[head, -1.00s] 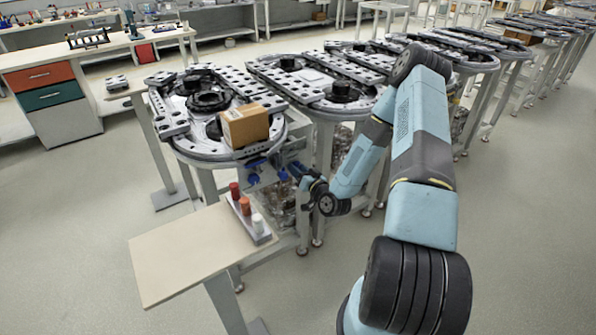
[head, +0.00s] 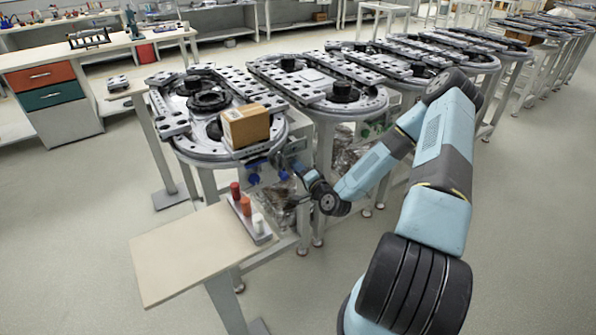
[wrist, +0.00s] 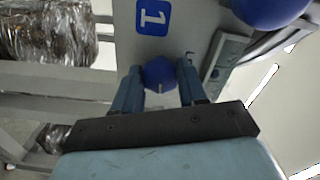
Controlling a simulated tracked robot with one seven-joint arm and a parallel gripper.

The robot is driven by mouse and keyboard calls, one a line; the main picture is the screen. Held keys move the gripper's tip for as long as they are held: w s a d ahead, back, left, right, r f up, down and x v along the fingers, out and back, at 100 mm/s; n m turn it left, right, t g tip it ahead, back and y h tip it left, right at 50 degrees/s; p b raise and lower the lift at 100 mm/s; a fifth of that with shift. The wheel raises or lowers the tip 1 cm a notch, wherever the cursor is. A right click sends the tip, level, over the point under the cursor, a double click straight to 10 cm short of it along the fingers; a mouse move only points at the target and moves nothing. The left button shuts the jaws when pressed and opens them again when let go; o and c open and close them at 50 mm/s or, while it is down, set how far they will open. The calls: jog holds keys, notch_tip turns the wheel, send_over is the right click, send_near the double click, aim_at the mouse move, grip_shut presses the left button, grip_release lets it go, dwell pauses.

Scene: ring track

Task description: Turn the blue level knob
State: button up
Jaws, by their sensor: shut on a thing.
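A round blue knob (wrist: 160,74) with a small white mark at its lower edge sits on a grey panel (wrist: 190,25), below a blue label with a white "1", in the wrist view. My gripper (wrist: 159,69) is shut on this knob, one finger on each side. In the head view my gripper (head: 284,163) reaches the panel under the front of the nearest ring track; the held knob is hard to make out there.
A larger blue round part (wrist: 270,8) lies close at the upper right in the wrist view. A cardboard box (head: 246,125) sits on the ring track (head: 205,155).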

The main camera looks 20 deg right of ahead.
jog(key=shift+d+f+m, duration=0.2)
jog(key=shift+m, duration=0.3)
jog(key=o, duration=1.1)
jog(key=shift+a+r, duration=0.1)
jog(key=shift+c, duration=0.2)
jog(key=v, duration=1.4)
